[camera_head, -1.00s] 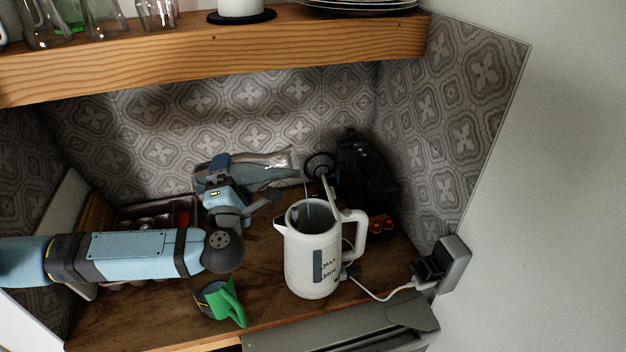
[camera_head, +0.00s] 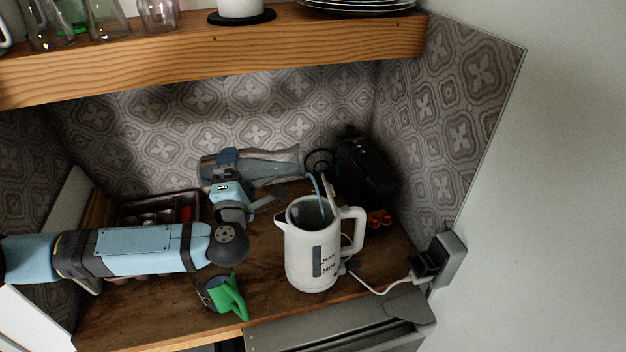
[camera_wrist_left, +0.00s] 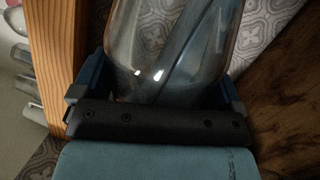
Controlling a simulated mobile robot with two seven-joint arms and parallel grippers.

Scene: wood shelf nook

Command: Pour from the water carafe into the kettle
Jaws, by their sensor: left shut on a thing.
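The water carafe (camera_head: 272,165) is clear glass and lies nearly level on its side, its mouth to the right. My left gripper (camera_head: 234,176) is shut on it and holds it above the counter, left of and behind the kettle. The white kettle (camera_head: 303,262) stands upright on the counter with its lid (camera_head: 320,162) raised and its handle to the right. A bluish stream of water (camera_head: 317,190) falls from the carafe's mouth into the kettle's open top. In the left wrist view the carafe (camera_wrist_left: 165,50) sits between the fingers. My right gripper is not in view.
A green and dark cup-like item (camera_head: 229,298) is on the counter left of the kettle. A dark appliance (camera_head: 365,165) stands behind it, and a cutlery tray (camera_head: 160,208) at the left. A wooden shelf (camera_head: 220,58) hangs above. A cord runs to the wall socket (camera_head: 449,262).

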